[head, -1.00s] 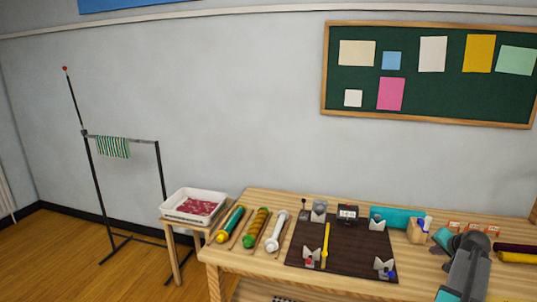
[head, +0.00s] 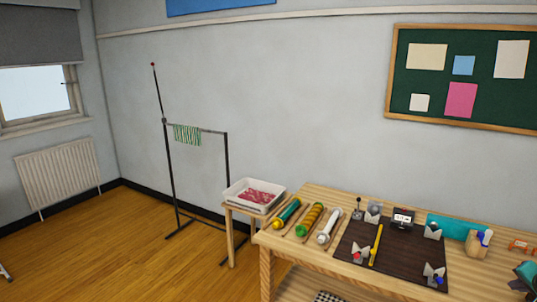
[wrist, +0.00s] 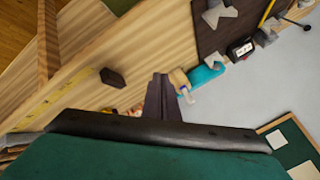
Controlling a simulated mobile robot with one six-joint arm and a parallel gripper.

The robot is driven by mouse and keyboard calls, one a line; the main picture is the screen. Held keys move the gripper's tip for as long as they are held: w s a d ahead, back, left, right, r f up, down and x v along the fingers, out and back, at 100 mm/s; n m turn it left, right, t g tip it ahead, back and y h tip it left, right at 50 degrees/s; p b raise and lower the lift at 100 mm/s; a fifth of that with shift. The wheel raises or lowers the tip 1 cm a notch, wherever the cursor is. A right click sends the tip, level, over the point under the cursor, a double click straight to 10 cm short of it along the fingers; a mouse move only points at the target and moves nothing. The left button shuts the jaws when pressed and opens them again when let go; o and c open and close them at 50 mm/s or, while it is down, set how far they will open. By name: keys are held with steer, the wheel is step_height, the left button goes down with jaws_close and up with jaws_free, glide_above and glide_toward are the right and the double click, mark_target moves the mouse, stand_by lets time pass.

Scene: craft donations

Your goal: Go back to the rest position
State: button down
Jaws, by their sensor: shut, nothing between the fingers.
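My gripper (wrist: 160,98) shows in the wrist view as two dark fingers pressed together, with nothing between them. It is over or near the wooden table (wrist: 110,60), apart from the objects I can see. In the head view the gripper is not visible; only a bit of my arm shows at the lower right edge. The table also shows in the head view (head: 280,246), with a dark brown mat (head: 400,262) on it. A yellow stick (head: 376,245) lies on the mat among several grey notched holders.
Several rolled craft pieces, one a green and orange roll (head: 309,220), lie left of the mat. A white tray (head: 240,197) with red material sits on a small stand. A black rack (head: 171,180) holds a striped cloth (head: 187,135). The wooden floor (head: 110,240) at left is open.

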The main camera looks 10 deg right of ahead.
steer(key=w+a+f+n+g+y+b, duration=0.15)
steer(key=w+a+f, duration=0.25)
steer(key=a+f, duration=0.5)
steer(key=w+a+f+n+g+y+p, duration=0.1)
steer(key=w+a+f+n+y, duration=0.15)
steer(key=a+f, duration=0.7)
steer(key=w+a+f+n+g+y+b, duration=0.1)
steer(key=w+a+f, duration=0.3)
steer(key=a+f, duration=0.55)
steer(key=s+a+f+n+g+y+b, duration=0.15)
steer(key=s+a+f, duration=0.3)
steer(key=a, duration=0.55)
steer(key=s+a+f+n+g, duration=0.25)
steer(key=a+f, duration=0.25)
steer(key=a, duration=0.6)
steer(key=s+a+f+n+g, duration=0.2)
steer(key=s+a+f, duration=0.3)
steer(key=a, duration=0.5)
steer(key=s+a+f+n+g+h, duration=0.1)
steer(key=s+a+f+n+g, duration=0.1)
steer(key=s, duration=0.6)
steer(key=s+a+f+n+g+b, duration=0.1)
steer(key=s+a+f+n+g, duration=0.1)
steer(key=s+a+f, duration=0.2)
steer(key=s+a, duration=0.3)
steer(key=s, duration=0.1)
steer(key=shift+a+h, duration=0.3)
steer(key=shift+h, duration=0.05)
